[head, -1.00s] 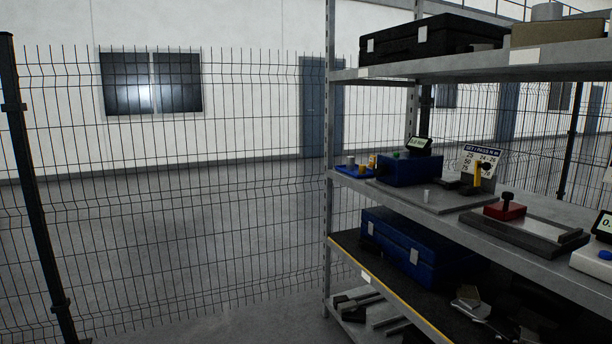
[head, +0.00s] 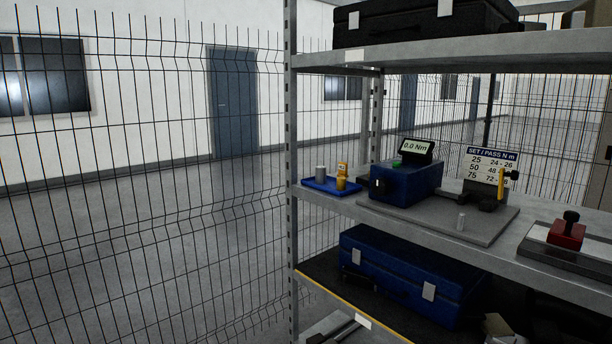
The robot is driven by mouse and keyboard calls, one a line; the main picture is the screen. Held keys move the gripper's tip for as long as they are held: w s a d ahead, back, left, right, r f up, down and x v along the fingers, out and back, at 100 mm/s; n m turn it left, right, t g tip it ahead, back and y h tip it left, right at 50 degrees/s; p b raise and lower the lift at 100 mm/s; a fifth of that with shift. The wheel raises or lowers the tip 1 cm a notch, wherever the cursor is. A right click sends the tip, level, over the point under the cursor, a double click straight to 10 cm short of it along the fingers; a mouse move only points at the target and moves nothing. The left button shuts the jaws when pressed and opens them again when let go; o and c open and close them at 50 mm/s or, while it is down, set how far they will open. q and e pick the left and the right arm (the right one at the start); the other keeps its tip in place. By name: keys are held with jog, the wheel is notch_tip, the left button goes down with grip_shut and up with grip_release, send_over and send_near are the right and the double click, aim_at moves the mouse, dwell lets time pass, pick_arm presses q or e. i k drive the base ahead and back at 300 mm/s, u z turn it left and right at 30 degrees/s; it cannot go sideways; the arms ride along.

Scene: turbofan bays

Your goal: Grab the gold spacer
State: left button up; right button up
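The gold spacer appears to be one of the small yellow-gold pieces on the blue tray (head: 318,187), at the left end of the middle shelf. A short gold cylinder (head: 341,184) stands at the tray's right, with another yellow-gold piece (head: 342,169) just behind it. A grey cylinder (head: 320,172) stands on the tray to their left. The pieces are small, so their exact shapes are hard to tell. Neither of my grippers is in view.
A blue tester (head: 408,186) with a display reading 0.0 Nm stands right of the tray on a grey plate (head: 440,223). The shelf upright (head: 290,150) rises left of the tray. A black case (head: 420,25) is above, a blue case (head: 405,275) below. Wire fence fills the left.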

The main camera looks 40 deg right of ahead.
aim_at(342, 182)
jog(key=z, duration=0.55)
jog(key=i, duration=1.45)
jog(key=z, duration=1.15)
